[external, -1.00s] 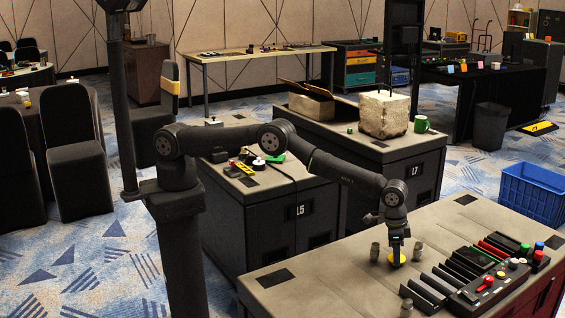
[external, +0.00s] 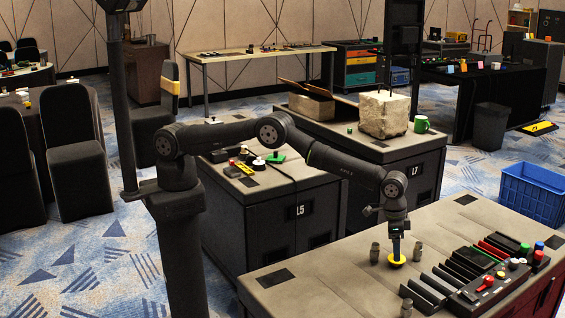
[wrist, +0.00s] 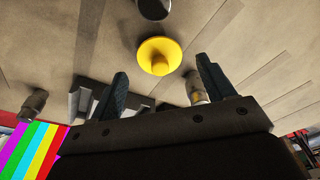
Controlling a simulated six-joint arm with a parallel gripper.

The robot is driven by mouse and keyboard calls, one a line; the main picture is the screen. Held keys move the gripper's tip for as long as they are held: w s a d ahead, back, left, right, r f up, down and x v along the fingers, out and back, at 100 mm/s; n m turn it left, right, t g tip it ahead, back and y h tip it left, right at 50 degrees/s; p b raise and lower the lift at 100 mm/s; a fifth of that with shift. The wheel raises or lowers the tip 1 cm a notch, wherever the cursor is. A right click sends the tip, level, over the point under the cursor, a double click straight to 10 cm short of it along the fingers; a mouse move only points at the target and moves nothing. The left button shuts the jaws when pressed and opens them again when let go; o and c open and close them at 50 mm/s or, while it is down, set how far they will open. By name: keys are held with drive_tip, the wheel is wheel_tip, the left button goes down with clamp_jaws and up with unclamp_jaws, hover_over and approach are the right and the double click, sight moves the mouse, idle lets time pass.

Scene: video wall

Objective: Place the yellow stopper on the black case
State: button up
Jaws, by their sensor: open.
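The yellow stopper (external: 396,261) sits on the bare grey bench top, left of the dark equipment. In the wrist view the stopper (wrist: 160,56) is a round yellow piece with a wide rim, beyond the fingertips. My gripper (external: 396,250) is just above it in the external view. In the wrist view the two fingers of my gripper (wrist: 162,70) are spread with nothing between them. A black case (external: 470,300) with a red switch and a pale knob lies at the right of the bench; I cannot tell for sure that it is the task's case.
Small grey metal cylinders stand around the stopper, one to the left (external: 375,253), one to the right (external: 418,249) and one in front (external: 406,308). Dark slabs (external: 430,288) lie left of the case. The bench's left part is mostly clear.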

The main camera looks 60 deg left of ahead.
wheel_tip(320, 180, up, 8)
drive_tip(key=shift+s+a, duration=0.4)
drive_tip(key=shift+s, duration=0.05)
drive_tip(key=shift+a+r, duration=0.1)
drive_tip(key=shift+r, duration=0.3)
drive_tip(key=shift+c, duration=0.6)
drive_tip(key=shift+r, duration=0.25)
drive_tip(key=c, duration=0.5)
drive_tip(key=s+a+r+t+h, duration=0.2)
drive_tip(key=s+a+r, duration=0.2)
drive_tip(key=r, duration=0.1)
hover_over(390, 257)
drive_tip(key=f, duration=1.1)
drive_tip(key=shift+s+a, duration=0.1)
drive_tip(key=shift+a, duration=0.15)
drive_tip(key=shift+x, duration=2.6)
